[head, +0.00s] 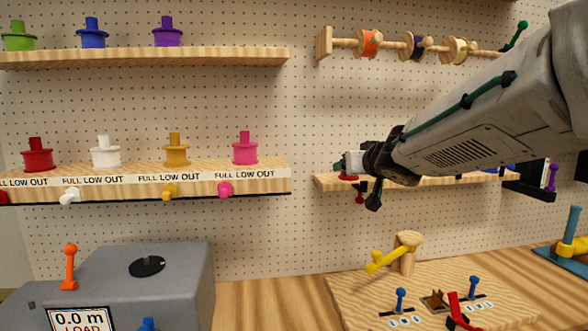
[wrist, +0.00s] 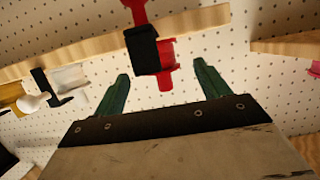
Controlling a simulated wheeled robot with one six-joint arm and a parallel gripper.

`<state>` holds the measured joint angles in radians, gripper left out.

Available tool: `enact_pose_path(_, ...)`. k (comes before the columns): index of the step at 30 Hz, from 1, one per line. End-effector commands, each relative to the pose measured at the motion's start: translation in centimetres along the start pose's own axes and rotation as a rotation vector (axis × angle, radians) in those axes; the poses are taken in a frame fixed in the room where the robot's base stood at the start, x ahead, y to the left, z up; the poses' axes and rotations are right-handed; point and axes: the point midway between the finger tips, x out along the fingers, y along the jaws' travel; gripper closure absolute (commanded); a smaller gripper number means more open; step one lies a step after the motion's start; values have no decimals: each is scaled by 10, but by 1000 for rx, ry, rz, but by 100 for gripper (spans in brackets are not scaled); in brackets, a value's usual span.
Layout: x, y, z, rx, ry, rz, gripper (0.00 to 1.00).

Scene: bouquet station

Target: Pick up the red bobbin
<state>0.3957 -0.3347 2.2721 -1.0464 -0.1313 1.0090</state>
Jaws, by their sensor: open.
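A red bobbin (wrist: 168,56) with a short red stub shows in the wrist view, at the edge of a wooden shelf. A black clip (wrist: 142,48) covers part of it, and a red knob (wrist: 133,10) shows beyond the clip. My gripper (wrist: 161,74) is open, with one green finger to each side of the stub; it appears apart from the bobbin. In the head view my gripper (head: 352,166) is at the left end of the right shelf (head: 440,182) and largely hides that spot; only a bit of red (head: 350,178) shows below it.
A white piece (wrist: 68,78) and a yellow piece (wrist: 12,94) are left of the bobbin in the wrist view. The left shelf (head: 250,187) carries red, white, yellow and pink pegged pieces. A bar of spools (head: 400,42) is above. A wooden board with levers (head: 350,290) lies below.

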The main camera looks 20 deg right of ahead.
Motion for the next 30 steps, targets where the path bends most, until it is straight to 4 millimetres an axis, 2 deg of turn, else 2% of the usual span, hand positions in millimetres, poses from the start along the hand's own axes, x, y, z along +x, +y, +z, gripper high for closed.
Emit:
enact_pose_path(3, 10, 0, 1, 1, -2, 0, 25)
enact_pose_path(13, 27, 0, 1, 0, -2, 2, 25)
enact_pose_path(24, 69, -1, 1, 0, -2, 2, 25)
enact_pose_path(30, 71, -1, 0, -1, -1, 3, 25)
